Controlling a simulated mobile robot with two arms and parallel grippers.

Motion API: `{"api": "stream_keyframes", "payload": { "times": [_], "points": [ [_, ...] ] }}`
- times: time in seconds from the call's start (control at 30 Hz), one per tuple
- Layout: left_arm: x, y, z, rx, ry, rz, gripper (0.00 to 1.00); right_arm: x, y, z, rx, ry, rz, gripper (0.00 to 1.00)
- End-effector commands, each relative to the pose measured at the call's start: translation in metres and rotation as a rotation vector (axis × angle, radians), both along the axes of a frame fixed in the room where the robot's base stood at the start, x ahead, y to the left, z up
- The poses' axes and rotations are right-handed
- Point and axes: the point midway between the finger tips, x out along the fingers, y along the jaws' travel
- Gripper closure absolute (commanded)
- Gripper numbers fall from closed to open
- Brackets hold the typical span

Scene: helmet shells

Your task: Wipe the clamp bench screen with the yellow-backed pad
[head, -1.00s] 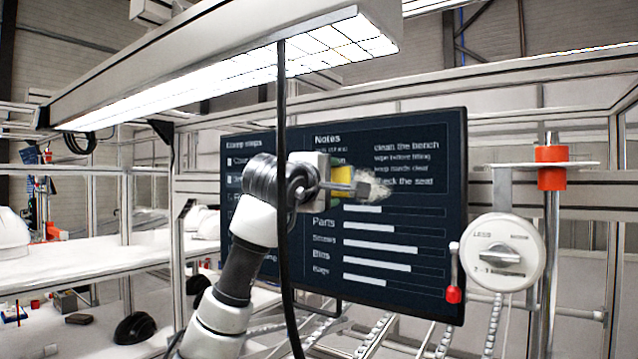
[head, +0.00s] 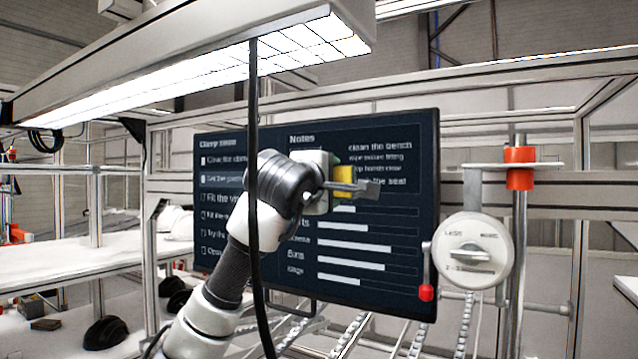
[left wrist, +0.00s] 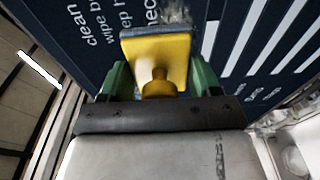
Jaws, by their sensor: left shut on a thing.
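The clamp bench screen (head: 372,270) is a dark upright panel with white text and bars. My left gripper (head: 362,190) is in front of its upper right part, under the Notes heading, and hides some of the text. It is shut on the yellow-backed pad (head: 344,180). In the left wrist view the pad (left wrist: 172,50) has a yellow back with a knob between the green fingers and a grey face towards the screen (left wrist: 230,50). A pale smear (left wrist: 177,13) shows on the screen just beyond the pad. I cannot tell whether the pad touches the screen. My right gripper is not in view.
A white dial (head: 472,251) and a post with a red-orange collar (head: 520,168) stand right of the screen. A lamp bar (head: 190,75) hangs above, and a black cable (head: 254,150) hangs in front. Shelves with dark domes (head: 104,333) are at left.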

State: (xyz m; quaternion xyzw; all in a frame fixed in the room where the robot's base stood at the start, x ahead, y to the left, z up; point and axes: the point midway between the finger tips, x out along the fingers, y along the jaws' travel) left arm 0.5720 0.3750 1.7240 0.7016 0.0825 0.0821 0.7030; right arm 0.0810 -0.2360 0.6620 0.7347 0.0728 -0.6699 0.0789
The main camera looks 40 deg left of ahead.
Motion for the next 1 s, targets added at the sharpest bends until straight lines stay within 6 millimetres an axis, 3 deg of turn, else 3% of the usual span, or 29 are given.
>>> {"api": "stream_keyframes", "payload": {
  "times": [0.8,1.0],
  "points": [
    [0.008,-0.055,0.000,0.001,0.000,-0.002,0.56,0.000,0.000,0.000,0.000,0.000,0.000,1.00],
    [0.006,-0.055,-0.001,0.000,0.002,0.000,0.56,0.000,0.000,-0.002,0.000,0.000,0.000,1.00]
  ]
}}
